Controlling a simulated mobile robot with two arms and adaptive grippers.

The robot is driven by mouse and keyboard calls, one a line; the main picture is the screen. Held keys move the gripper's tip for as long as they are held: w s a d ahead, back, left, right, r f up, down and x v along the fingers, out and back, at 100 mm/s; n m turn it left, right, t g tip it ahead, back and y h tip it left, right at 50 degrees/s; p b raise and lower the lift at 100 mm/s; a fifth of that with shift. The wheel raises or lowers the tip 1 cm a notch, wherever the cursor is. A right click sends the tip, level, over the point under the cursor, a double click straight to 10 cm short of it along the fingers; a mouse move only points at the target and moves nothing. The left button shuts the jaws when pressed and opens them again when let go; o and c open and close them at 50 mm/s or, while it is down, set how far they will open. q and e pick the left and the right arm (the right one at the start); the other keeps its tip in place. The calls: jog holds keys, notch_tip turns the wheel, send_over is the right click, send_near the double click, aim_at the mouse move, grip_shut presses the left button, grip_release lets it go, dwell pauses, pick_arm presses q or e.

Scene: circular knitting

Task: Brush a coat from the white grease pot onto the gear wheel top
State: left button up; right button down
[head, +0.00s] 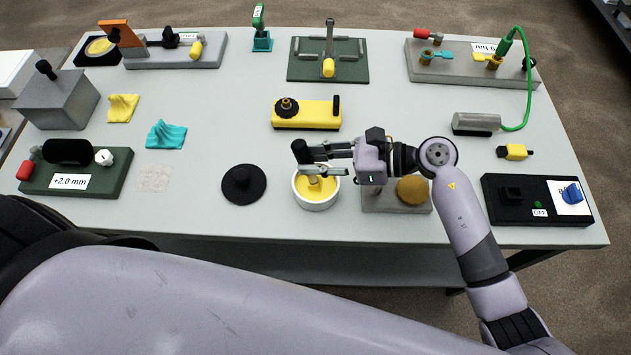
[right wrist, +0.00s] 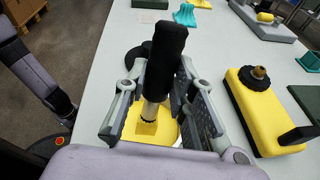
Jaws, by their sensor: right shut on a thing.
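The white grease pot (head: 298,191) stands near the table's front edge, with yellow grease inside. My right gripper (head: 318,161) is above the pot, shut on a brush with a black handle (head: 301,151). In the right wrist view the handle (right wrist: 166,60) stands up between the fingers (right wrist: 158,95), slightly tilted. The brush's lower end is down in the pot, at the yellow grease (right wrist: 167,134). A dark toothed wheel (head: 288,106) sits on a yellow body (head: 318,115) behind the pot; I cannot tell surely that it is the gear wheel. My left gripper is out of view.
A black round lid-like disc (head: 244,184) lies left of the pot. A grey block with a tan round piece (head: 413,190) is close on the right, under my right wrist. A black switch box (head: 537,200) stands further right. The table between pot and yellow body is clear.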

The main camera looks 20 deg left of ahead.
jog(key=shift+r+p, duration=1.75)
jog(key=shift+r, duration=1.55)
